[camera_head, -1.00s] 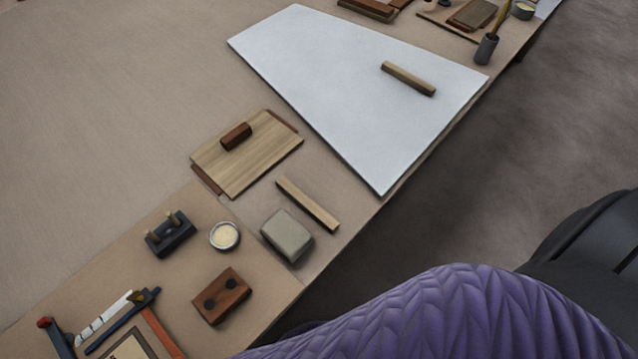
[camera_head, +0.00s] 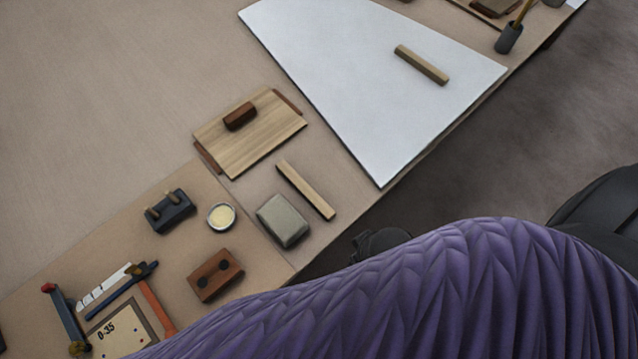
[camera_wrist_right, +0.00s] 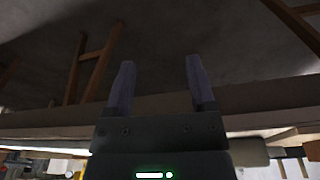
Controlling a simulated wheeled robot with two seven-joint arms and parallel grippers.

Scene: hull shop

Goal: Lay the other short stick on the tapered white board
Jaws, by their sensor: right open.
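The tapered white board (camera_head: 350,70) lies flat on the table in the head view. One short stick (camera_head: 421,64) lies on it, toward its right side. In the head view my purple-covered arm crosses the lower right, and a dark part (camera_head: 380,243) shows beside the table edge, apart from the stick. My left gripper is not in view.
A grey-green block (camera_head: 283,221) sits close beside the loose stick. A wooden board (camera_head: 262,147) with a dark red block (camera_head: 240,116) lies behind it. A round dish (camera_head: 221,216), a dark two-peg holder (camera_head: 170,212) and a brown block (camera_head: 216,275) stand left. A cup (camera_head: 509,38) stands far right.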

